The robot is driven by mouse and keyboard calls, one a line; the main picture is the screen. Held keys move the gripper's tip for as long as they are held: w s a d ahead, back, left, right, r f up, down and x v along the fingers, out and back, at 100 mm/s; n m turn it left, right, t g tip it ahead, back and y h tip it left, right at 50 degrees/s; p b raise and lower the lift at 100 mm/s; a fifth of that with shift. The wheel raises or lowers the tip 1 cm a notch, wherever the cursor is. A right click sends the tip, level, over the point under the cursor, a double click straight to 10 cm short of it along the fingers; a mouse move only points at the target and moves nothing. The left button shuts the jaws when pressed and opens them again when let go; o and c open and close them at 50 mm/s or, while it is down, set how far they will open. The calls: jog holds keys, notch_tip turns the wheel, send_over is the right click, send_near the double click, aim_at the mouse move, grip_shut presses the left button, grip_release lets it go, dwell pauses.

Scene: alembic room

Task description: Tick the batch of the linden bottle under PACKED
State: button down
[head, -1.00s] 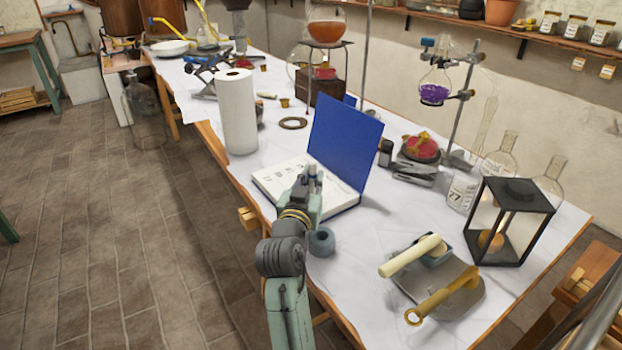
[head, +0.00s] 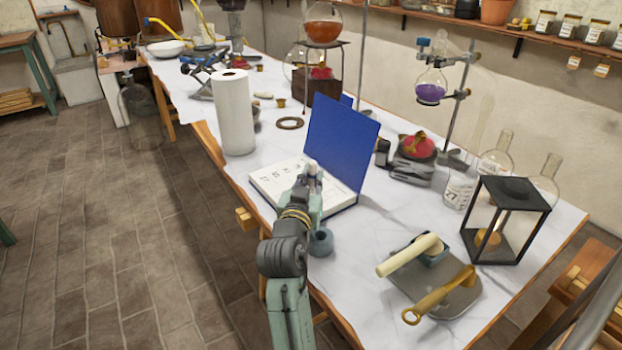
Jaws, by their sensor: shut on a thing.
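An open book with a blue cover (head: 343,143) stands on the table, its blue board upright and its white page (head: 275,180) lying flat. Dark marks show on the page, too small to read. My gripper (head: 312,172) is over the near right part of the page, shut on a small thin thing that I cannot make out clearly. My arm hides part of the page. I cannot tell which bottle is the linden one.
A paper roll (head: 235,112) stands left of the book. A slate board (head: 440,290) with a pale roller (head: 410,255) and a brass tool (head: 438,295) lies at the near right, by a black lantern (head: 505,222). A flask stand (head: 460,100) is behind. Labelled jars (head: 570,26) line the shelf.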

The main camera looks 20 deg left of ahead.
aim_at(312, 162)
jog(key=shift+r, duration=0.1)
jog(key=shift+r+p, duration=2.4)
jog(key=shift+r, duration=0.6)
jog(key=shift+f, duration=0.15)
